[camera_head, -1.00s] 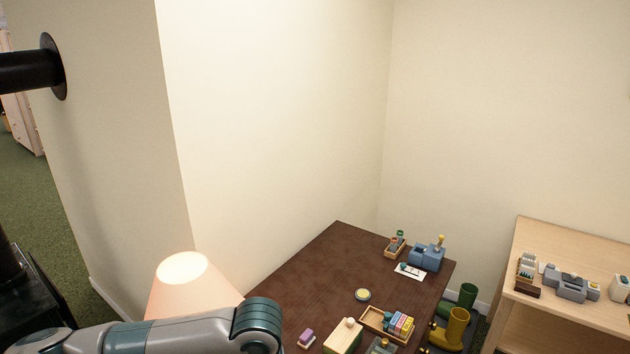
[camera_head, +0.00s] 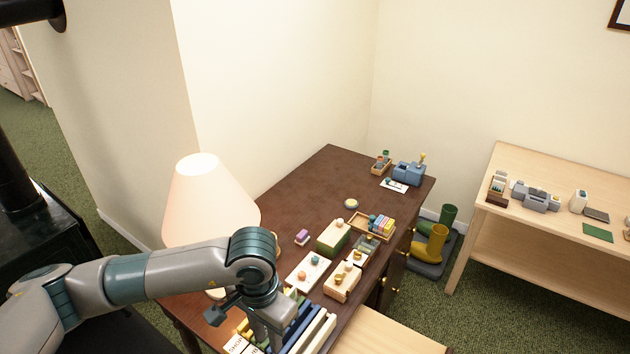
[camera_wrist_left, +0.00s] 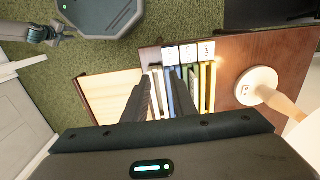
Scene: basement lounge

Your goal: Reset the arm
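My left arm comes in from the left in the head view, in front of the lamp. It bends down at the wrist, and my left gripper (camera_wrist_left: 164,78) hangs over the near end of the dark desk (camera_head: 290,205). In the left wrist view its two dark fingers stand apart with nothing held between them. A row of upright books (camera_wrist_left: 205,88) lies beyond and below the fingers; it also shows in the head view (camera_head: 318,330), partly hidden by the gripper.
A lit lamp (camera_head: 200,205) stands close behind my left arm. The desk also holds a green-and-cream box (camera_head: 333,238), a wooden tray (camera_head: 358,229) and a blue device (camera_head: 408,173). Boots (camera_head: 436,243) stand right of it, near a light wood table (camera_head: 560,176).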

